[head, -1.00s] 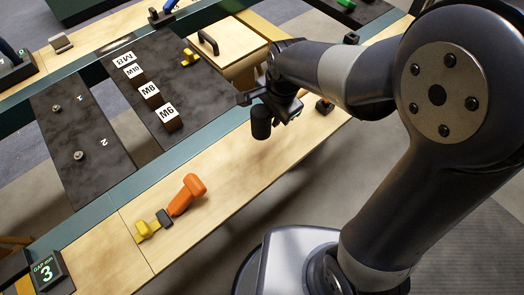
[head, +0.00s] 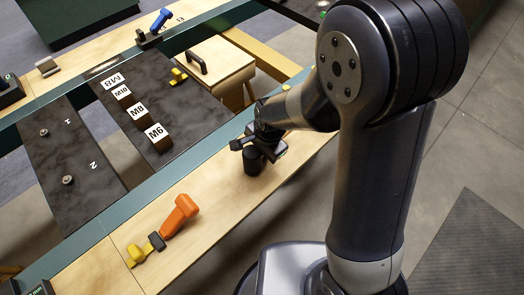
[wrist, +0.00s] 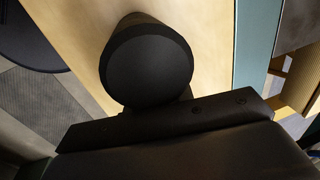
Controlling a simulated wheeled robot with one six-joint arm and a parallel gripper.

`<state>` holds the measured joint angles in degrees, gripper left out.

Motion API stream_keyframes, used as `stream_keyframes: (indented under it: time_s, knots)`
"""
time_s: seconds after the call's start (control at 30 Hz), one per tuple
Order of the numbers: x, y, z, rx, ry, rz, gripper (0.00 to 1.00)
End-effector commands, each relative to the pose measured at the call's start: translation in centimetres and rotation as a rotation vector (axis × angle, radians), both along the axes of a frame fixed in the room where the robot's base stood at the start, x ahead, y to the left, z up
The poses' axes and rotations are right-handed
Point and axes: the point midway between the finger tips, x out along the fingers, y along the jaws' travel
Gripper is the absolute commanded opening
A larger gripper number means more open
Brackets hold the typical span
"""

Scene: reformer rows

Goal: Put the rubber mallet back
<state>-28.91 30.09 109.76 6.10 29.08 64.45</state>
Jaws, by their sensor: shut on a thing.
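The rubber mallet shows as a black cylindrical head (head: 252,162) below my gripper (head: 262,143) in the head view. My gripper is shut on the mallet, and its handle is mostly hidden by the jaws and wrist. The head is over the pale wooden bench strip (head: 222,185); I cannot tell whether it touches the wood. In the wrist view the round dark end of the mallet head (wrist: 150,65) stands just beyond the dark gripper body, with the wooden strip behind it.
An orange object (head: 180,214) lies on the strip, beside a black and yellow piece (head: 146,249). Labelled blocks (head: 158,137) stand on a dark panel (head: 185,105). A wooden box with a black handle (head: 214,66) is behind my gripper. Bare wood lies between the mallet and the orange object.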

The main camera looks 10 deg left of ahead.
Motion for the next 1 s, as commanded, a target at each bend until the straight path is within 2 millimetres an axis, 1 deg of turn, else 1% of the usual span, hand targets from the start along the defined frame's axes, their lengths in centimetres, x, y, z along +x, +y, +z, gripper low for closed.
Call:
stream_keyframes:
  time_s: [0.1,0.13,0.4,0.63,0.77,0.87,1.0]
  knots:
    - [0.0,0.0,-0.3,0.001,-0.001,0.0,0.0]
    - [0.0,0.0,-0.3,0.0,0.0,0.0,0.23]
    - [0.0,0.0,-0.2,-0.001,0.001,0.0,0.44]
    - [0.0,0.0,-0.2,-0.001,0.001,0.0,0.44]
    - [0.0,0.0,0.5,0.001,-0.001,0.0,0.44]
    - [-0.1,-0.2,1.7,0.002,-0.003,0.0,0.44]
    - [-0.5,-0.5,4.1,0.003,-0.005,0.0,0.44]
